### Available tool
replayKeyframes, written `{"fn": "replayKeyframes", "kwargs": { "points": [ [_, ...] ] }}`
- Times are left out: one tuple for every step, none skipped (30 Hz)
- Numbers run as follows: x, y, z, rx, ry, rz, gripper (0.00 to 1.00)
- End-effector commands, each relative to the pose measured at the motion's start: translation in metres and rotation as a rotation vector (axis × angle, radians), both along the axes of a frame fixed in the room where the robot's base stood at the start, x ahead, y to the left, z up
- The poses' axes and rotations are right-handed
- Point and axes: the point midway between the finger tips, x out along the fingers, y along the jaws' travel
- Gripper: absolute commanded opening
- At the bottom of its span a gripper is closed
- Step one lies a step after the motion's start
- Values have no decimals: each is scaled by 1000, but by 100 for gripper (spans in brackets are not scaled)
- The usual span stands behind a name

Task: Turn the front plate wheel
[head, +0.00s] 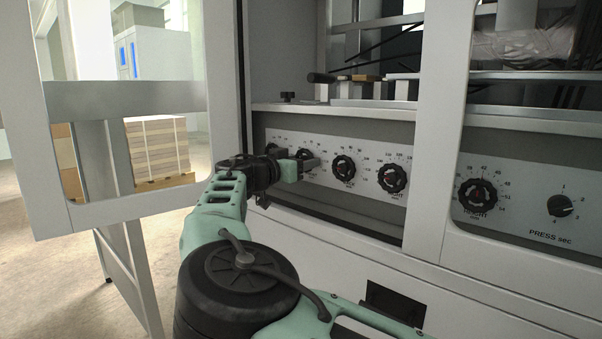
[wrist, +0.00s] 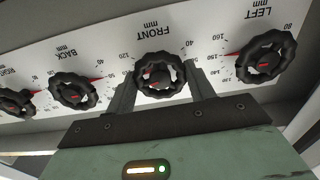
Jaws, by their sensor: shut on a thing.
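The front plate wheel (wrist: 160,75) is a black, knobbed ring with a red pointer at its hub. In the wrist view, which appears upside down, the word FRONT and a printed mm scale stand on the white panel beside it. My gripper (wrist: 161,82) is shut on this wheel, with one grey finger at each side of the rim. In the head view the front wheel (head: 304,154) is partly hidden by my gripper (head: 301,167), which reaches the panel from the left front.
In the wrist view the LEFT wheel (wrist: 266,58) and the BACK wheel (wrist: 73,91) flank it closely. In the head view the RIGHT wheel (head: 392,178) and HEIGHT wheel (head: 477,194) are further right. An open cabinet door (head: 150,210) stands left of my arm.

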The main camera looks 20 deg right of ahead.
Motion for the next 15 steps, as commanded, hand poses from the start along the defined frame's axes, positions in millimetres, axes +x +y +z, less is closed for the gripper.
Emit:
{"fn": "replayKeyframes", "kwargs": {
  "points": [
    [0,1,-6,21,-26,0,31],
    [0,1,-6,32,-42,0,31],
    [0,1,-5,45,-62,0,31],
    [0,1,-5,53,-76,0,31],
    [0,1,-5,62,-89,0,31],
    [0,1,-5,74,-105,1,31],
    [0,1,-5,81,-116,1,31],
    [0,2,-4,88,-126,1,31],
    [0,2,-4,95,-137,1,31],
    [0,2,-4,100,-145,1,31],
    [0,2,-4,105,-152,1,31],
    [0,2,-3,111,-160,1,31],
    [0,1,-3,114,-165,1,31],
    [0,1,-3,117,-170,1,31],
    [0,1,-3,120,-174,1,31]
  ]
}}
